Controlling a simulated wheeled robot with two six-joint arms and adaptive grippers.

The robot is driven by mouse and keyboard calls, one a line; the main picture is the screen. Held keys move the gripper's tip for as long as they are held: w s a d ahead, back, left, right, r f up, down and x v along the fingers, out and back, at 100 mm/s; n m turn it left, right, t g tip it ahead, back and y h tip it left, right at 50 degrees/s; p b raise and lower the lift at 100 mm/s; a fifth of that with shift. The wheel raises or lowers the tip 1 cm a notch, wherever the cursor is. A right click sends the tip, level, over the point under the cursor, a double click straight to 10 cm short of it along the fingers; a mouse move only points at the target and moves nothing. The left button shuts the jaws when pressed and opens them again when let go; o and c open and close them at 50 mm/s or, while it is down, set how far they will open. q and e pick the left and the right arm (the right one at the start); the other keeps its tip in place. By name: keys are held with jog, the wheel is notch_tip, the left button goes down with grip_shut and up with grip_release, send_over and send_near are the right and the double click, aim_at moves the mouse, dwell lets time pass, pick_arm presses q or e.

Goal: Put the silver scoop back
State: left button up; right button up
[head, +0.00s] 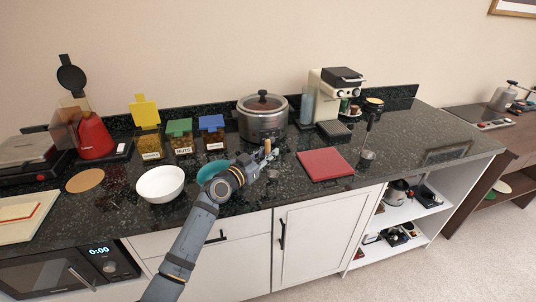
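My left gripper (268,159) is over the counter, just in front of the silver cooker. Its fingers are small and partly hidden by its own wrist. A small tan upright piece (267,145) shows right at the fingertips; I cannot tell if it is gripped. I cannot clearly make out the silver scoop; it may be hidden by the gripper. Three labelled bins stand at the back with lids raised: yellow-lidded (149,144), green-lidded (180,142) and blue-lidded (213,138). My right gripper is not in view.
A white bowl (160,184) and a teal bowl (212,170) are beside my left arm. The cooker (263,118) stands behind the gripper. A red board (325,164), a small metal cup (367,156) and a coffee machine (334,103) are to the right.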

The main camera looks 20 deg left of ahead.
pick_arm(q)
jog(key=shift+o, duration=0.9)
jog(key=shift+r, duration=0.25)
jog(key=p+v, duration=0.1)
jog(key=v, duration=1.1)
